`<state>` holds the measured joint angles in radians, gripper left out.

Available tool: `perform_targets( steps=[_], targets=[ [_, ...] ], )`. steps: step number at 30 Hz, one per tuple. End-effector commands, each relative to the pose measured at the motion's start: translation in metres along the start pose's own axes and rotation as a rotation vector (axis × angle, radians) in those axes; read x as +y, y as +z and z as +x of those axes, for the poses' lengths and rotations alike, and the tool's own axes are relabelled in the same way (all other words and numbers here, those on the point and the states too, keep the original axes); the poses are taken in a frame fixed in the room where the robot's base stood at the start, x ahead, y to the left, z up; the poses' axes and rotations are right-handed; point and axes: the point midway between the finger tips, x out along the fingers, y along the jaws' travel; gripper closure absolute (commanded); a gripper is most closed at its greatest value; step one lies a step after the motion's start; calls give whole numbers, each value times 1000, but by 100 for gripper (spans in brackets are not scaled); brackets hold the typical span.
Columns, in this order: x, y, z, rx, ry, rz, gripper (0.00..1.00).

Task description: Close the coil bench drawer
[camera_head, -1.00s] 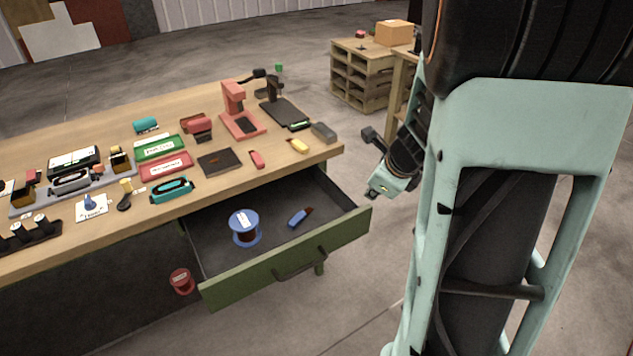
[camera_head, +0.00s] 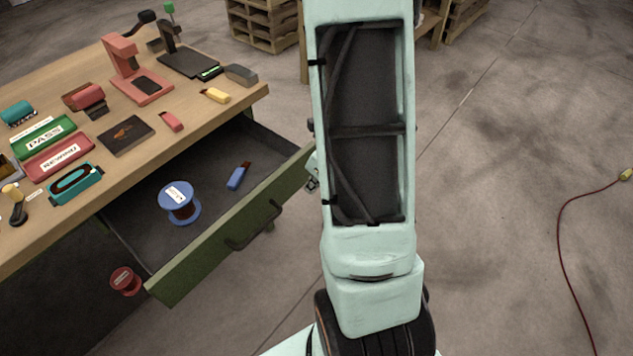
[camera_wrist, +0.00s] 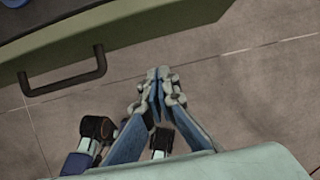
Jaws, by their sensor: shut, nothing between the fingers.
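The green coil bench drawer (camera_head: 205,252) is pulled out from under the wooden bench, its dark inside showing in the head view. Its dark bar handle (camera_head: 255,226) is on the front face. In the wrist view the drawer front (camera_wrist: 150,28) runs across the top, with the handle (camera_wrist: 66,80) at left. My gripper (camera_wrist: 160,78) is shut and empty, right of the handle and just outside the drawer front in the picture. I cannot tell whether it touches. In the head view my arm hides most of the gripper.
A blue spool (camera_head: 178,203) and a small blue item (camera_head: 238,176) lie in the drawer. The bench top (camera_head: 215,115) holds several tools and trays. A red spool (camera_head: 125,280) is below the drawer. A red cable (camera_head: 562,240) lies on otherwise open floor at right.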

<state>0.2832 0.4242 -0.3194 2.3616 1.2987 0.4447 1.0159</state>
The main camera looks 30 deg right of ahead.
Motion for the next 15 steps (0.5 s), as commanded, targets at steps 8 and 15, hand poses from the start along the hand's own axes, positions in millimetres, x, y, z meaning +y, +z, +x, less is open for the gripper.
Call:
perform_targets(
  steps=[8, 15],
  targets=[
    [0, 22, 35, 0, 1, -4, 100],
    [0, 37, 42, 0, -1, -1, 100]
  ],
)
